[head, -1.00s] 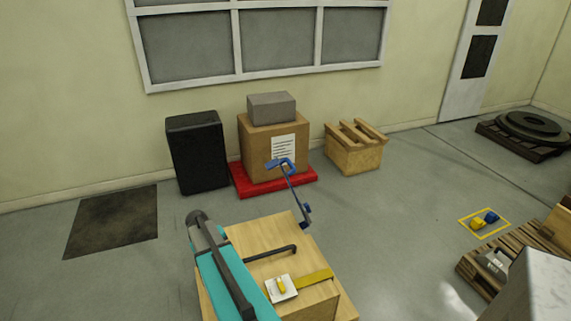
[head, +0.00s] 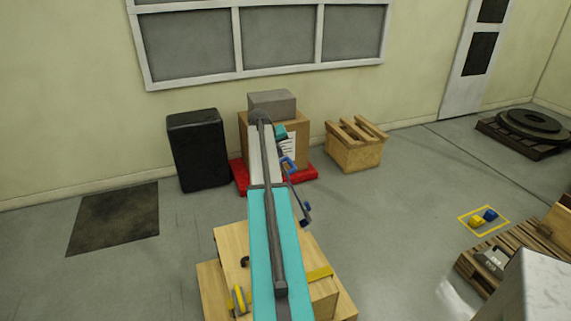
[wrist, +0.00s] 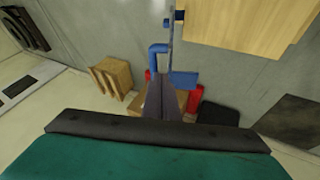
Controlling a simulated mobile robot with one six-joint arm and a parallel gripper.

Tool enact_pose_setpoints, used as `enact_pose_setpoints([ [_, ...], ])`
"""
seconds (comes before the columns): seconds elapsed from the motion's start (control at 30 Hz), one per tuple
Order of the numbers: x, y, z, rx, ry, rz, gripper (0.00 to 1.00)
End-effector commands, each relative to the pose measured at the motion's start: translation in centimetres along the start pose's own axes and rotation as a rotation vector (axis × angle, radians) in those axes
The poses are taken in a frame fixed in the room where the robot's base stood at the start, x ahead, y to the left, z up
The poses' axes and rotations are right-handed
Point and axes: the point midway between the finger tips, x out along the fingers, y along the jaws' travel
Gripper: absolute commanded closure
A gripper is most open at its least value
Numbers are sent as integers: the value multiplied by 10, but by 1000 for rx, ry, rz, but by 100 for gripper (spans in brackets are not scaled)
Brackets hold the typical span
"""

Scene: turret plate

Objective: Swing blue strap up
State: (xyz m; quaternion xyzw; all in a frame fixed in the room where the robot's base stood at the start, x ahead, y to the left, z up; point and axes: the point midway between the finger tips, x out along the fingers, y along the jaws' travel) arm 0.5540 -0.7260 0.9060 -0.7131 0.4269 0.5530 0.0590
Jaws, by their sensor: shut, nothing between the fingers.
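The blue strap is a thin grey bar with blue end fittings. In the head view its lower blue fitting (head: 305,215) is at the wooden crate's (head: 232,240) far right edge, and its upper blue end (head: 288,163) sticks out over the floor. In the wrist view the blue hook-shaped end (wrist: 158,48) and a flat blue piece (wrist: 184,80) lie just beyond my gripper (wrist: 160,84). Its dark fingers are shut and empty, with their tips close to the blue end. I cannot tell if they touch it. In the head view my arm hides the fingers.
A cardboard box (head: 301,132) with a grey block (head: 272,103) stands on a red base (head: 303,174) behind the strap. A black cabinet (head: 198,150) stands left, a slatted wooden box (head: 354,148) right.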

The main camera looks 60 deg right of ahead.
Motion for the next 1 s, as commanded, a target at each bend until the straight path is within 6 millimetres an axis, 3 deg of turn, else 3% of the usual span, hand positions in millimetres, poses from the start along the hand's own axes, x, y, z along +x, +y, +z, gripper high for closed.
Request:
enact_pose_setpoints([
  [0.57, 9, 2, 0, 1, -1, 1, 100],
  [1.0, 60, 2, -1, 1, -3, 1, 100],
])
